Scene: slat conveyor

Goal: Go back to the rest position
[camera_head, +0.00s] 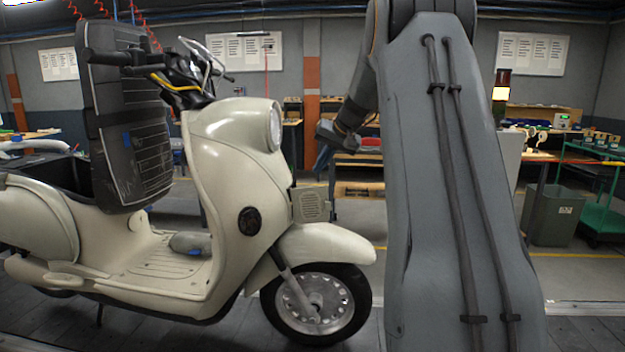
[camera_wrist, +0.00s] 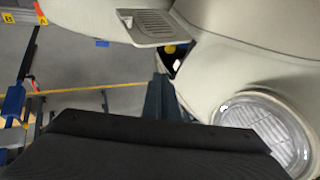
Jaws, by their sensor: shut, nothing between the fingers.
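My gripper (camera_head: 322,158) hangs at the end of my arm in the middle of the head view, just right of the scooter's headlight. In the wrist view my gripper (camera_wrist: 160,97) shows as a narrow grey-blue tip beyond the dark wrist body. It is shut and holds nothing. The cream scooter (camera_head: 229,130) stands upright to the left. Its round headlight (camera_wrist: 266,132) fills the lower right of the wrist view. The gripper appears close to the scooter's front, but I cannot tell the exact gap.
A grilled panel (camera_head: 310,206) juts from the scooter's front, beside a dark opening (camera_wrist: 176,60) with a yellow part inside. Behind are workbenches, a grey bin (camera_head: 553,216) and a green cart (camera_head: 592,190). Open floor lies beyond the scooter's front wheel (camera_head: 316,304).

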